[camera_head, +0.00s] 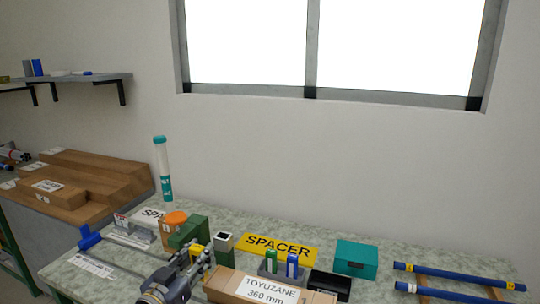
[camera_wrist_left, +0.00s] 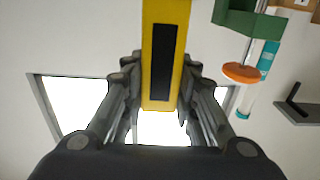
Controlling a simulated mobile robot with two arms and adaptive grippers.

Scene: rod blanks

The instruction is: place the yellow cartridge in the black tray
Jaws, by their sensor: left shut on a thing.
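My left gripper (camera_head: 190,262) is shut on the yellow cartridge (camera_head: 196,250), above the bench on the left. In the left wrist view the yellow cartridge (camera_wrist_left: 151,92) with its dark panel stands between the gripper's fingers (camera_wrist_left: 160,80). The black tray (camera_head: 330,285) sits at the front of the bench, right of the gripper and apart from it. The tray is partly hidden by the cardboard box. My right gripper is not in view.
A cardboard box (camera_head: 268,290) lies between the gripper and the tray. Behind stand a grey holder (camera_head: 268,271) with green and blue cartridges, a SPACER sign (camera_head: 283,247) and a teal box (camera_head: 356,260). A green fixture (camera_head: 193,229) with an orange knob is nearby. Blue rods (camera_head: 455,278) lie right.

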